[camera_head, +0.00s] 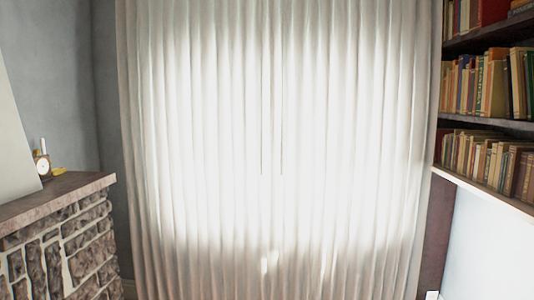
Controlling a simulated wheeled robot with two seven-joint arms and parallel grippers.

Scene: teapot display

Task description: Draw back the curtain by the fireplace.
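A white pleated curtain (275,150) hangs across the middle of the head view, from the top edge to the bottom edge. It is drawn across and bright light glows through it. Two thin dark vertical lines show near its middle. The stone fireplace (65,250) with its mantel (60,195) stands at the left, beside the curtain's left edge. Neither of my grippers is in view.
A small clock (42,166) and a yellow object (59,171) sit on the mantel. At the right, shelves (490,124) hold several rows of books (490,163), close to the curtain's right edge. A grey wall (50,80) is at the left.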

